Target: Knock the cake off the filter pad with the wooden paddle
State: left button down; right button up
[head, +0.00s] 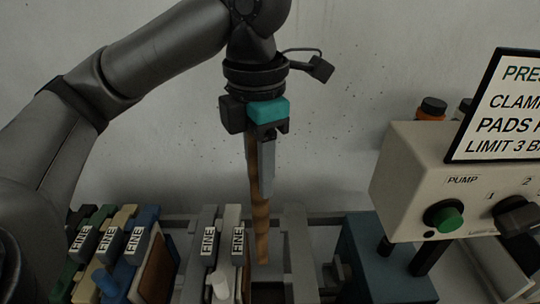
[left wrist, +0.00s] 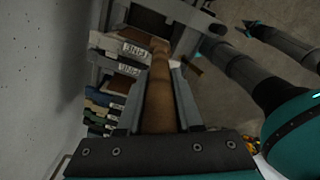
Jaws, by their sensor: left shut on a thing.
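My left gripper (head: 265,158) points down above the filter press and is shut on the wooden paddle (head: 261,215). The paddle hangs nearly upright, its lower end between press plates. In the left wrist view the paddle (left wrist: 158,90) runs away from the fingers. A brown cake-like slab (head: 157,272) shows on the face of a plate beside the blue plate (head: 137,250), left of the paddle. Grey plates labelled FINE (head: 208,240) stand between slab and paddle. The filter pad itself is hard to tell apart. The paddle appears apart from that slab.
Green, tan and blue FINE plates (head: 105,245) stand at the left of the press. A beige pump box (head: 445,175) with a green button and a sign (head: 510,110) stands at the right, above a blue block (head: 375,270). A bare wall (head: 160,140) is close behind.

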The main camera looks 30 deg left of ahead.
aim_at(260, 209)
pick_arm(q)
notch_tip(260, 209, down, 8)
jog(key=b, duration=0.4)
jog(key=shift+s+r+b, duration=0.15)
jog(key=shift+r+b, duration=0.05)
jog(key=shift+b, duration=0.15)
notch_tip(260, 209, down, 13)
jog(key=b, duration=0.6)
jog(key=shift+f+b, duration=0.2)
jog(key=shift+b, duration=0.2)
pick_arm(e)
notch_tip(260, 209, down, 12)
jog(key=shift+s+d+r, duration=0.15)
jog(key=shift+s+r, duration=0.1)
